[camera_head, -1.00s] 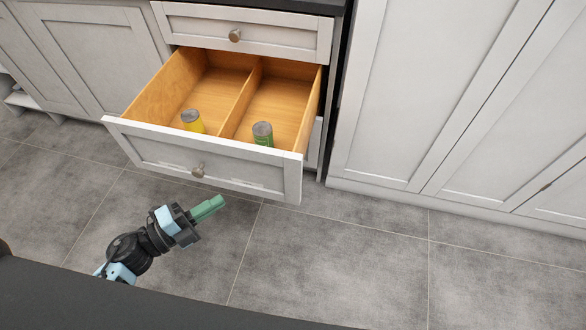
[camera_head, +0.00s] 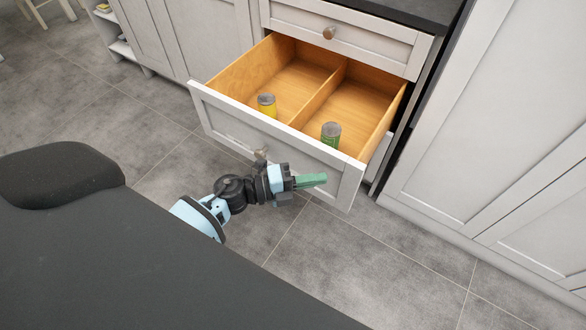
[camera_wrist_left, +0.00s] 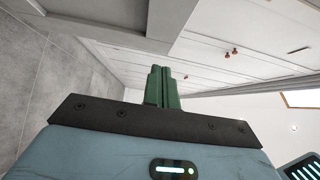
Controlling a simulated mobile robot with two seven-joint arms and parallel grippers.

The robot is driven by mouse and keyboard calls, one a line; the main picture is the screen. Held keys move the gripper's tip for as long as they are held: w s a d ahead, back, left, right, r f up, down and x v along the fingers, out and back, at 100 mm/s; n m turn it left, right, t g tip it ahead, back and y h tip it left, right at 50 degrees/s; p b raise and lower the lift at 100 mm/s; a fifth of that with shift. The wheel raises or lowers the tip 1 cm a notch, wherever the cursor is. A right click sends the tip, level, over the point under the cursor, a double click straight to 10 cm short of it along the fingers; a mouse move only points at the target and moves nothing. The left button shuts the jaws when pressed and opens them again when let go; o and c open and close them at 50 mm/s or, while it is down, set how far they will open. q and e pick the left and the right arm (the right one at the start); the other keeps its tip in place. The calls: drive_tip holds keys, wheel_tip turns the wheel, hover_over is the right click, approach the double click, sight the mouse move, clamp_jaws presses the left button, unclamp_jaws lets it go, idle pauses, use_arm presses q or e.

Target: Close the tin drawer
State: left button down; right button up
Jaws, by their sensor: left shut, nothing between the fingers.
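The tin drawer (camera_head: 235,129) is pulled well out of the grey cabinet. Its wooden inside has a divider, with a yellow tin (camera_head: 267,105) in the left compartment and a green tin (camera_head: 331,133) in the right one. In the left wrist view the shut fingers (camera_wrist_left: 162,88) point up the picture. My right gripper is not in view.
A shut drawer with a knob (camera_head: 329,33) is above the open one, under a dark worktop (camera_head: 410,10). Tall cabinet doors (camera_head: 500,120) stand to the right. Grey tiled floor (camera_head: 380,255) lies clear in front of them.

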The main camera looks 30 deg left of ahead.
sight(340, 164)
use_arm(q)
drive_tip(key=shift+w+d, duration=0.15)
drive_tip(key=shift+w, duration=0.9)
drive_tip(key=shift+w+d, duration=0.15)
drive_tip(key=shift+w, duration=0.9)
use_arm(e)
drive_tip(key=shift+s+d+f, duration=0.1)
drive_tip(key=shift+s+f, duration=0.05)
use_arm(q)
drive_tip(key=shift+w, duration=0.1)
